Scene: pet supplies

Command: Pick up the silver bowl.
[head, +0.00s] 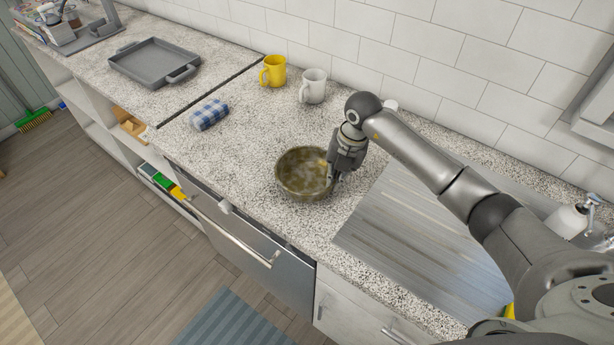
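A round metallic bowl (292,180) stands upright on the speckled countertop in the head view. Its inside looks brownish-olive and shiny, not clearly silver. My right gripper (332,177) comes down from above at the bowl's right side, with its fingertips at the right rim. The fingers are small and dark and partly overlap the rim, so I cannot tell whether they are closed on it. Part of the bowl's right rim is hidden behind the gripper. My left gripper is not in view.
A yellow mug (273,71), a white mug (313,86) and a blue checked cloth (209,115) are on the counter behind the bowl. A grey tray (155,62) lies farther left. A ribbed metal drainboard (410,245) is to the right. Counter left of the bowl is clear.

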